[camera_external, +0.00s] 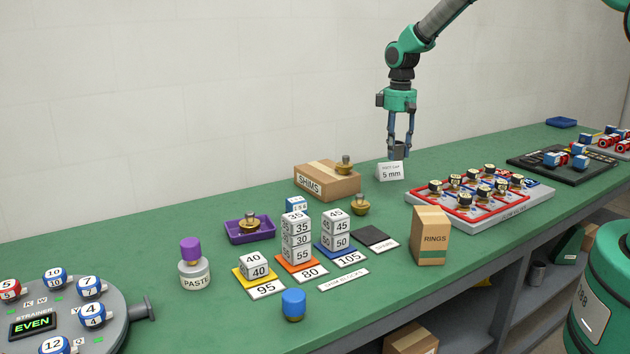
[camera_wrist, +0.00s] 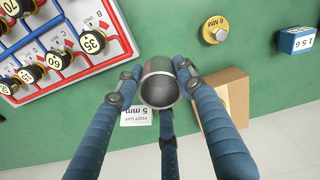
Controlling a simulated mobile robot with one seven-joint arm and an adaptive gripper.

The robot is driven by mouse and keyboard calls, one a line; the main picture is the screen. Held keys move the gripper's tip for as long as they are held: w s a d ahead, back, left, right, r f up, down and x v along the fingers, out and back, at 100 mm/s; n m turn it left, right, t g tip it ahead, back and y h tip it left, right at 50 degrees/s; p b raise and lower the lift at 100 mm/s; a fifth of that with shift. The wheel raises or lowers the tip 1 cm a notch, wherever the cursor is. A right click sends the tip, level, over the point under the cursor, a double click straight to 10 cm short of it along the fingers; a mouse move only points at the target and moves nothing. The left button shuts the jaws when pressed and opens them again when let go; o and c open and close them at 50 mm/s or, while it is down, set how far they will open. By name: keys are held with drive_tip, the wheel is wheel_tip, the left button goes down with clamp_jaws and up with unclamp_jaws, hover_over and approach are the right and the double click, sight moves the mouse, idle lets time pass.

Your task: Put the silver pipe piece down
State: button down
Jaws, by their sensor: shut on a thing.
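My gripper (camera_external: 401,142) hangs pointing down over the back part of the green bench. It is shut on the silver pipe piece (camera_external: 398,151), a short grey cylinder. In the wrist view the blue fingers of my gripper (camera_wrist: 155,82) close around the pipe piece (camera_wrist: 159,91), and I look into its round open end. In the external view the pipe piece appears just above the small white "5 mm" card (camera_external: 391,172). The gap between the pipe piece and the bench is hard to judge.
A red-edged tray of knobs (camera_external: 497,203) lies to the right. A RINGS box (camera_external: 431,235) stands in front. Bare green bench (camera_external: 385,208) lies between them.

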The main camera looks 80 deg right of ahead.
drive_tip(key=w+d+b, duration=0.1)
drive_tip(key=w+d, duration=0.1)
drive_tip(key=w, duration=1.9)
drive_tip(key=m+b, duration=0.1)
hover_over(281, 200)
drive_tip(key=shift+d+f, duration=0.1)
drive_tip(key=shift+f, duration=2.75)
drive_tip(key=shift+f, duration=0.1)
drive_tip(key=shift+f+b, duration=0.65)
drive_tip(key=shift+f, duration=1.75)
drive_tip(key=shift+f+b, duration=0.45)
drive_tip(key=shift+f, duration=2.05)
drive_tip(key=shift+f, duration=0.1)
